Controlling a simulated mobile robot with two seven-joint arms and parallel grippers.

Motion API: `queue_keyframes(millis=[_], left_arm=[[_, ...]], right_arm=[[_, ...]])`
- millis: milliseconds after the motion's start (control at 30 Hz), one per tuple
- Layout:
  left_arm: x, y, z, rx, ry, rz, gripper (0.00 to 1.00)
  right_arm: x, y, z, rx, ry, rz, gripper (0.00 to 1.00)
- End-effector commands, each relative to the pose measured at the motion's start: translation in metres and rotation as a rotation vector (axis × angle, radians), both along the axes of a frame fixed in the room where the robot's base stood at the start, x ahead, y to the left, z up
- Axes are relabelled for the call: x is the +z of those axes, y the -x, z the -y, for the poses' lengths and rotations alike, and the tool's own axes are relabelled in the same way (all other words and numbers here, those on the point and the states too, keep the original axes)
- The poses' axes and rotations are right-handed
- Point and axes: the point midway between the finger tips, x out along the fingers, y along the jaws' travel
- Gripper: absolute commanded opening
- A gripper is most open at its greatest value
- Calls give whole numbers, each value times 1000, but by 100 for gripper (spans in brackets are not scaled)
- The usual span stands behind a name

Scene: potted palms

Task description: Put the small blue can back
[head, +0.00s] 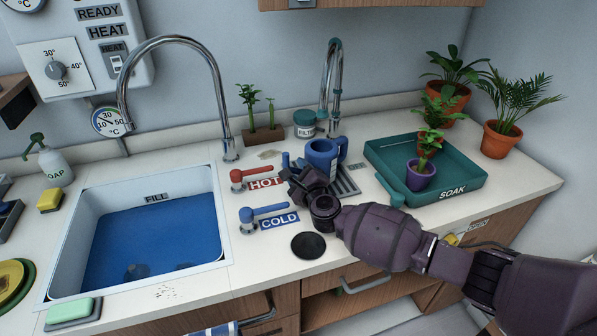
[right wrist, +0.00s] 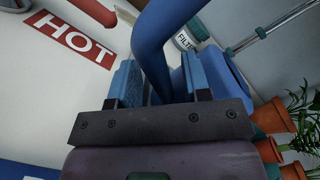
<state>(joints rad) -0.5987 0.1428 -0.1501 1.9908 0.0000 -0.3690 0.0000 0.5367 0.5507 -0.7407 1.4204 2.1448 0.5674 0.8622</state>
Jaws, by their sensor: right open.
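The small blue can (head: 322,155) stands upright at the drain grille (head: 347,184), between the HOT tap handle and the green tray. My right gripper (head: 296,172) is at the can's left side in the head view, with its arm coming in from the right. In the right wrist view its jaws (right wrist: 157,82) are open, and a curved blue part of the can (right wrist: 152,50) passes between them. I cannot tell whether either jaw touches it. The can's lower part is partly hidden by my gripper. My left gripper is not in view.
The sink (head: 219,210) holds blue water at the left. The red HOT handle (head: 237,175) and blue COLD handle (head: 247,215) are close to my gripper. A green SOAK tray (head: 470,185) with potted plants is at the right. A small tap (head: 332,75) stands behind the can.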

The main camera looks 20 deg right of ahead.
Motion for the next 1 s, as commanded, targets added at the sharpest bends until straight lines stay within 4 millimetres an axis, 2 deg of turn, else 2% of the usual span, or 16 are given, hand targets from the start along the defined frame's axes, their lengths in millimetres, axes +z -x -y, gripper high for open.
queue_keyframes(millis=[133,267,700,1000], left_arm=[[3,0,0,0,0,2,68],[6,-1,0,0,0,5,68],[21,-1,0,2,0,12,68],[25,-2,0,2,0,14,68]], right_arm=[[5,0,1,-1,1,1,44],[3,11,2,-1,-1,-2,44],[3,84,10,-1,-2,-2,44],[3,116,13,0,-1,-2,44]])
